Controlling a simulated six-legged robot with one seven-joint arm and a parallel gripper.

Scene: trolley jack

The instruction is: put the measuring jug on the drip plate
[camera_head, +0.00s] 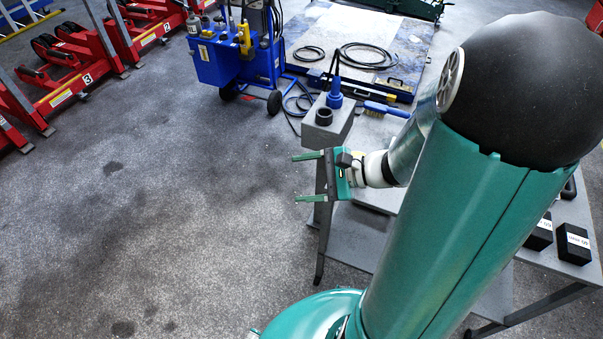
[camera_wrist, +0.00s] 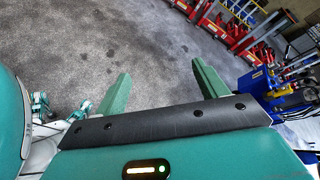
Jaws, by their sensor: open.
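My gripper (camera_head: 303,177) is open and empty, its two green fingers pointing left over the floor beside the grey workbench (camera_head: 346,233). The fingers also show in the wrist view (camera_wrist: 160,76), with only floor between them. I cannot make out a measuring jug in either view. I cannot pick out the drip plate for sure either. My arm covers much of the bench top and may hide both.
A grey block (camera_head: 322,133) with a black ring (camera_head: 324,116) is at the bench's far end, near a blue tool (camera_head: 334,95) and a blue brush (camera_head: 386,109). Black boxes (camera_head: 573,243) sit at right. A blue cart (camera_head: 222,60) and red jacks (camera_head: 75,70) stand beyond open floor.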

